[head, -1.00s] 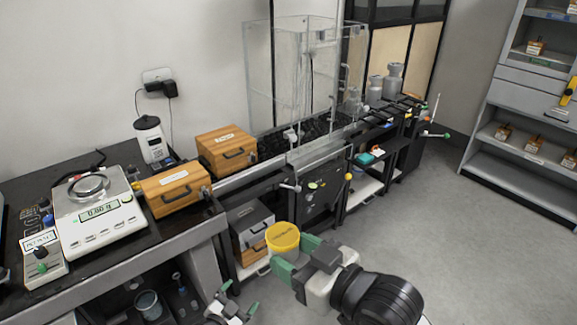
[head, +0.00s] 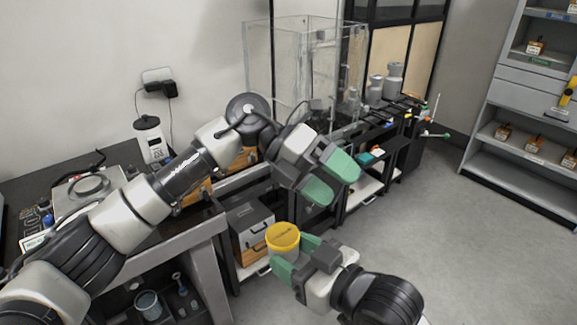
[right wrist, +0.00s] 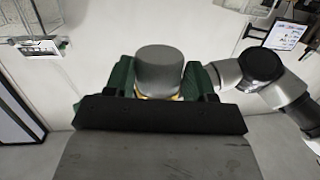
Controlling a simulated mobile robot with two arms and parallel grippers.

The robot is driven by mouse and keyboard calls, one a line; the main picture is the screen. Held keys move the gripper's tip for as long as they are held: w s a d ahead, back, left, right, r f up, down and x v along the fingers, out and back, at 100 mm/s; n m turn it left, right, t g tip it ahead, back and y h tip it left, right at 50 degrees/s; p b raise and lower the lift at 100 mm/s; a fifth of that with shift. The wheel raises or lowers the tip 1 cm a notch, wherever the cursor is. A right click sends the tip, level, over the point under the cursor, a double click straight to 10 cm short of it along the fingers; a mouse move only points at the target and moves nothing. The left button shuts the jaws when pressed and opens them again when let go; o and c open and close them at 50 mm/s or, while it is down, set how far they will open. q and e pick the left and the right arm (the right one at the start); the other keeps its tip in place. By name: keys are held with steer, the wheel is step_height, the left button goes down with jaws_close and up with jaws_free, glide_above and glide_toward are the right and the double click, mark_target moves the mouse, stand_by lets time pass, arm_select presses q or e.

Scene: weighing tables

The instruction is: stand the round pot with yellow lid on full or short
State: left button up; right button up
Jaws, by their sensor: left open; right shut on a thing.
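The round pot with yellow lid (head: 283,234) is upright in the head view, held off the floor in front of the bench. My right gripper (head: 295,256) is shut on its side, with green fingers around the body below the lid. In the right wrist view the pot (right wrist: 160,70) shows as a grey round body between the green fingers, with a little yellow at its lower edge. My left gripper (head: 331,179) is open and empty, above and to the right of the pot. I cannot make out any place marked full or short.
A clear glass case (head: 290,60) stands behind my left arm. A scale (head: 85,190) is partly covered by my left arm. The floor on the right is clear, up to a shelf unit (head: 520,160).

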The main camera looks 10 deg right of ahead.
arm_select(q)
step_height(320, 180, up, 2)
steer(key=s+a+m+t+y, duration=0.2)
steer(key=s+a+t+y, duration=0.1)
steer(key=y, duration=0.2)
arm_select(e)
steer(key=shift+s, duration=0.1)
arm_select(q)
steer(key=t+y, duration=0.4)
steer(key=y, duration=0.1)
glide_toward(288, 232)
steer(key=shift+m, duration=0.4)
step_height(288, 232, down, 10)
steer(key=shift+d+r, duration=0.15)
steer(key=c, duration=1)
steer(key=shift+c, duration=0.7)
arm_select(e)
steer(key=o, duration=1.2)
